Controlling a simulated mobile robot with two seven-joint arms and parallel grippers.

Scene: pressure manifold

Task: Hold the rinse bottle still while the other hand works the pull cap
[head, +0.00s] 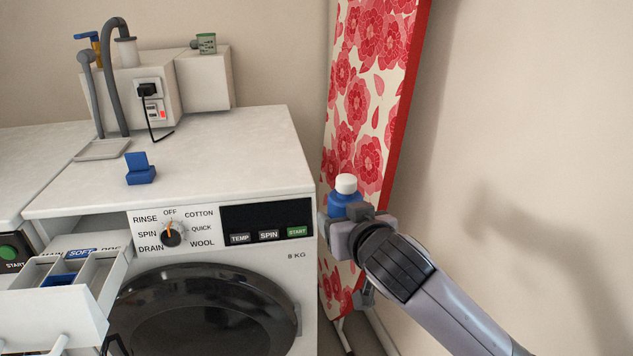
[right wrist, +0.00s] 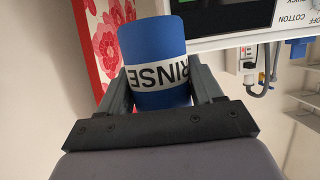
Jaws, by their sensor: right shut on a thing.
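The rinse bottle is blue with a white cap (head: 346,183) and shows above my right gripper (head: 345,218) in the head view, to the right of the washing machine. In the right wrist view the blue rinse bottle (right wrist: 152,50) carries a white band reading RINSE, which appears upside down. My right gripper (right wrist: 155,95) is shut on the bottle, one finger on each side of its body. In the head view the bottle looks about upright and its cap is on. The lower part of the bottle is hidden by the gripper. My left gripper is not in view.
The washing machine (head: 235,155) stands left of the bottle, with a small blue block (head: 140,170) on its top. An open detergent drawer (head: 50,305) juts out at lower left. A flowered ironing board (head: 365,100) leans on the wall behind the bottle.

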